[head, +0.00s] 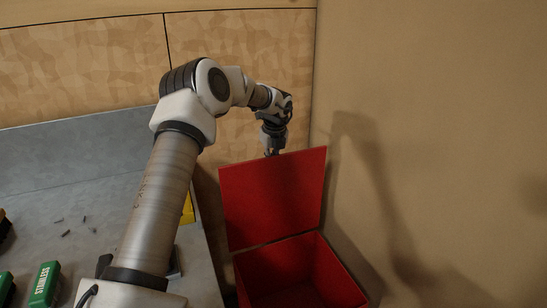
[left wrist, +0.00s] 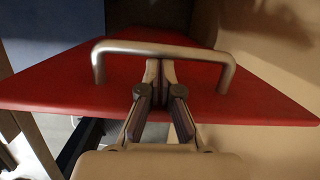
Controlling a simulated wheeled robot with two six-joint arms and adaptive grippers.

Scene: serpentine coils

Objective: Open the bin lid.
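The red bin (head: 338,285) stands at lower right in the head view, and I see into its interior. Its red lid (head: 272,195) is raised, standing steeply above the back of the opening. My left arm reaches over behind the lid; the left gripper (head: 273,151) is at its top edge, with its fingertips mostly hidden. In the left wrist view the lid (left wrist: 60,88) carries a grey metal handle (left wrist: 190,50). The left gripper (left wrist: 159,68) has its fingertips together within the handle's loop, just below the bar, not clamped around it. My right gripper is out of view.
A grey worktop (head: 60,170) lies left of the bin, with a green box labelled STAINLESS (head: 45,284), a yellow object (head: 187,209) and small dark bits. A tan wall (head: 430,120) stands close on the right, and wooden panels (head: 80,65) stand behind.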

